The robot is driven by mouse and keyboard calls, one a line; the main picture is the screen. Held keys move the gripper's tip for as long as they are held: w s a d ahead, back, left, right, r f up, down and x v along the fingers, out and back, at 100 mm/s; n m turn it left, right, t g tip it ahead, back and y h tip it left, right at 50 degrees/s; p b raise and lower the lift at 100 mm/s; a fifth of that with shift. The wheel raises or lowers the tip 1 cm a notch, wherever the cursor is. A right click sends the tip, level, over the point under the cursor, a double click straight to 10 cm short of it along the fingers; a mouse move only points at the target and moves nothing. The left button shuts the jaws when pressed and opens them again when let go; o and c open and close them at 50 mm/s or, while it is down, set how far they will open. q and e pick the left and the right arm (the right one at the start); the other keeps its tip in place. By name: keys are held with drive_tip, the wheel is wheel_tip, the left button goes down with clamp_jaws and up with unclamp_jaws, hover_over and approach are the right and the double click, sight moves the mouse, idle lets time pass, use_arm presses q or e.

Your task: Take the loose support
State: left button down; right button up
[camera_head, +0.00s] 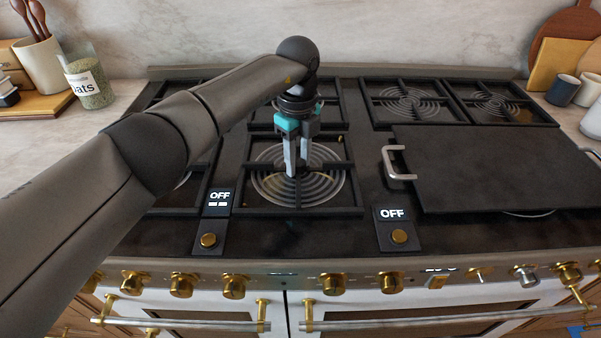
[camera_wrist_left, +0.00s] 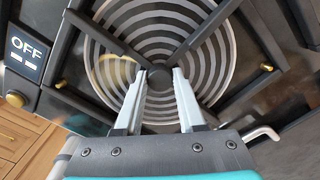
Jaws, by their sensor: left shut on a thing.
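The support, a black square pan grate with crossing bars (camera_head: 300,211), is over the front middle burner, whose pale rings show beneath it. In the left wrist view, its bars (camera_wrist_left: 208,30) meet at a dark round hub. My left gripper (camera_head: 297,172) points down at the middle of the grate. In the wrist view its grey fingers (camera_wrist_left: 158,76) are closed on the hub from both sides. I cannot tell whether the grate rests on the hob or is slightly raised. My right gripper is not in view.
A black griddle plate (camera_head: 490,165) with metal handles covers the right front of the hob. Other grates (camera_head: 405,100) stand behind. Two small OFF displays (camera_head: 392,214) and brass knobs line the front. An oats jar (camera_head: 89,85) stands on the left counter, cups (camera_head: 563,90) on the right.

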sight(298, 162)
use_arm(q)
drive_tip(key=shift+r, duration=0.15)
drive_tip(key=shift+r+p, duration=1.75)
drive_tip(key=shift+r, duration=0.2)
